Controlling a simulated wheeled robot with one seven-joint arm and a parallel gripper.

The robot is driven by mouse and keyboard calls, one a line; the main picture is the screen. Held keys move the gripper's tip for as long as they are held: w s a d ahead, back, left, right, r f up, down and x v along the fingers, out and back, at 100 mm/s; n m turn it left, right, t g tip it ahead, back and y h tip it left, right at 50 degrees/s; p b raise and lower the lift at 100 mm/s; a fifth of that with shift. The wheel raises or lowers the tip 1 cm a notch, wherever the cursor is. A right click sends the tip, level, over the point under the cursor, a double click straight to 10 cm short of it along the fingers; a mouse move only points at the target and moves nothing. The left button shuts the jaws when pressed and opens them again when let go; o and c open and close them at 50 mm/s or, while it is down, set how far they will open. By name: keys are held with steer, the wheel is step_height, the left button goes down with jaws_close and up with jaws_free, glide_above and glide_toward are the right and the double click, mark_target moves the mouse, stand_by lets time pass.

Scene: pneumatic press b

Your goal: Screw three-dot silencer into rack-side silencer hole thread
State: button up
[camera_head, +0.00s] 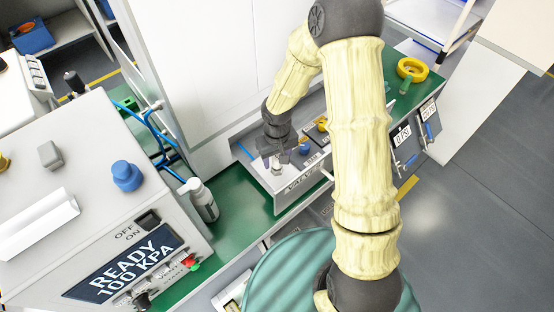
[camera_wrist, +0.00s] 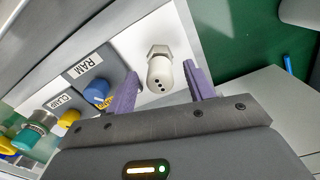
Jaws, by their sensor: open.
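The three-dot silencer (camera_wrist: 159,75) is pale, with a hex collar and three dark dots on its end. It stands on the light grey panel (camera_wrist: 183,33), beside the RAM label, with its dotted end toward the wrist camera. My gripper (camera_wrist: 160,69) is open, with one purple finger on each side of the silencer. A gap shows on both sides. In the head view my gripper (camera_head: 278,160) is low over the metal valve block (camera_head: 292,188). I see no open thread; whether the silencer sits in a hole, and how deep, cannot be told.
On the panel, left of my gripper, are a blue knob (camera_wrist: 97,93), a yellow part (camera_wrist: 69,118) and a green fitting (camera_wrist: 33,134). A green bench (camera_head: 233,205) surrounds the block. A white-and-grey bottle (camera_head: 200,200) and a control box (camera_head: 90,190) stand left.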

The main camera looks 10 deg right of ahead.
steer(key=shift+f, duration=0.55)
steer(key=c, duration=1)
steer(key=shift+m+b, duration=0.3)
steer(key=shift+m, duration=0.6)
steer(key=shift+c, duration=0.2)
steer(key=shift+m, duration=0.8)
steer(key=shift+m+b, duration=0.35)
steer(key=shift+m, duration=0.55)
